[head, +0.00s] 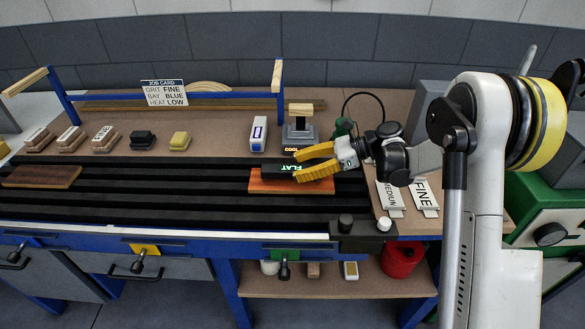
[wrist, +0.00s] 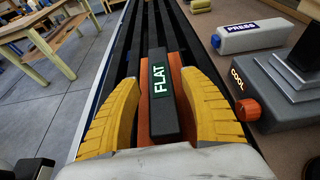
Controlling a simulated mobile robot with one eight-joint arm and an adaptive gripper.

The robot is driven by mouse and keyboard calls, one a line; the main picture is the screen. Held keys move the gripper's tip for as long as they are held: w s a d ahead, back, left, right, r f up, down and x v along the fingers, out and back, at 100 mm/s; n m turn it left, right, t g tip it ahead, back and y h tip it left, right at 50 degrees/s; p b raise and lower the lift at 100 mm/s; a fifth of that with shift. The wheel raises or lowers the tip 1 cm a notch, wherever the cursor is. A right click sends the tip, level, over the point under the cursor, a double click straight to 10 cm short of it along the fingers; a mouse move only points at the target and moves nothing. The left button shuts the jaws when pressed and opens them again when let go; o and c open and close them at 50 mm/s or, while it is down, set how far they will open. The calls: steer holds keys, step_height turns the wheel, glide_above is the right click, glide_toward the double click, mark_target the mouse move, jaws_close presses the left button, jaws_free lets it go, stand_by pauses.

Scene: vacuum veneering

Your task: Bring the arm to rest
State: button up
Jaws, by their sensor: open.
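My gripper (head: 317,162) has yellow fingers and is open over the right part of the slatted black bench bed. In the wrist view its fingers (wrist: 160,112) stand either side of a black block marked FLAT (wrist: 161,85), with gaps showing. The black FLAT block (head: 283,171) lies on an orange-brown board (head: 290,186); the board also shows in the wrist view (wrist: 143,113). I cannot tell whether a finger touches the block. My arm reaches in from the right side of the head view.
A grey device marked COOL (head: 300,133) and a white PRESS bottle (head: 259,135) stand behind the board. MEDIUM (head: 390,199) and FINE (head: 424,197) cards lie to the right. A brown board (head: 42,177) lies far left. The bed's middle is clear.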

steer(key=v, duration=0.9)
steer(key=shift+s+d+r, duration=0.1)
steer(key=shift+d+r, duration=0.05)
steer(key=shift+d, duration=0.2)
steer(key=s+r+n+t+h, duration=0.1)
steer(key=s+r+n+h, duration=0.1)
steer(key=s, duration=0.4)
steer(key=s+d+r+n+t+h, duration=0.1)
steer(key=s+r+n+h, duration=0.1)
steer(key=s+n+h, duration=0.2)
steer(key=s+r+n+t+h, duration=0.2)
steer(key=s+n, duration=0.3)
steer(key=s, duration=0.3)
steer(key=shift+s+d+r+h, duration=0.2)
steer(key=shift+s+d+h, duration=0.15)
steer(key=shift+h, duration=0.55)
steer(key=s+d+f+n+t+h, duration=0.1)
steer(key=s+d+n+t+h, duration=0.1)
steer(key=s+d+n, duration=0.3)
steer(key=shift+s+f+n+t+h, duration=0.4)
steer(key=shift+s+n+h, duration=0.5)
steer(key=shift+s+n, duration=0.5)
